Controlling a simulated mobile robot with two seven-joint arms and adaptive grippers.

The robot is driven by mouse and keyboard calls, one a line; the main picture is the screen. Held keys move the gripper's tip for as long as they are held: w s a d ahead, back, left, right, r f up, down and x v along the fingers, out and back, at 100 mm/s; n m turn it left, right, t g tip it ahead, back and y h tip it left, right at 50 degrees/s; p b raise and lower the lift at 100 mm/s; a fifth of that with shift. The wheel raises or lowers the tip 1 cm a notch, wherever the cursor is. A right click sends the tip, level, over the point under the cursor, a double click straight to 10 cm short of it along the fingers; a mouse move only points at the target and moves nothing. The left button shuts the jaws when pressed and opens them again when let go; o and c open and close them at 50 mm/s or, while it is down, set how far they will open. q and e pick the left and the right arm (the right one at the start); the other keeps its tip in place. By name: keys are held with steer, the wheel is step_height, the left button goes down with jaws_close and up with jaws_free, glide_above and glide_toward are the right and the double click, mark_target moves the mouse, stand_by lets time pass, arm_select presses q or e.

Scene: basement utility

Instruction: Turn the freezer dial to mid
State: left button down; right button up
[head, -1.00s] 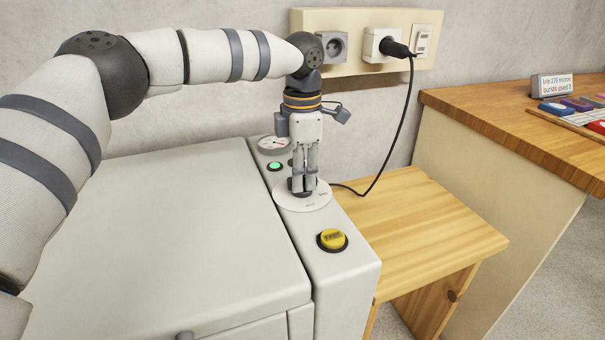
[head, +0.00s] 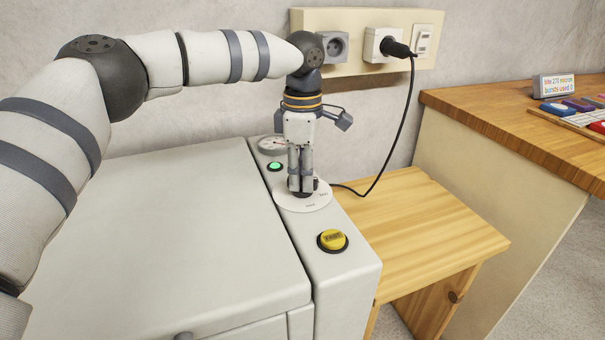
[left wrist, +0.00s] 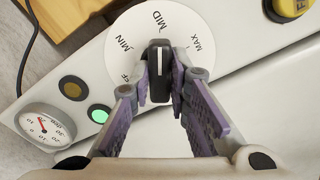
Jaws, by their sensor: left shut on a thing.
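The freezer dial is a white disc (head: 321,196) on the freezer's top strip, with a black knob (left wrist: 160,78) at its centre. In the left wrist view the disc (left wrist: 129,32) reads MIN, MID and MAX, with another label partly hidden behind a finger. The knob's white line points up, roughly at MID. My left gripper (head: 301,188) comes down from above, its fingers shut on the knob's two sides; it also shows in the left wrist view (left wrist: 160,92). My right gripper is not in view.
On the freezer's strip are a round gauge (head: 271,146), a lit green lamp (head: 275,167), a dull amber lamp (left wrist: 72,88) and a yellow button (head: 332,239). A black cord (head: 404,125) hangs from the wall socket. A wooden stool (head: 420,230) stands right of the freezer.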

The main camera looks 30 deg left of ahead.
arm_select(q)
steer(key=c, duration=1.5)
jaws_free()
step_height(320, 180, up, 12)
steer(key=shift+r, duration=0.1)
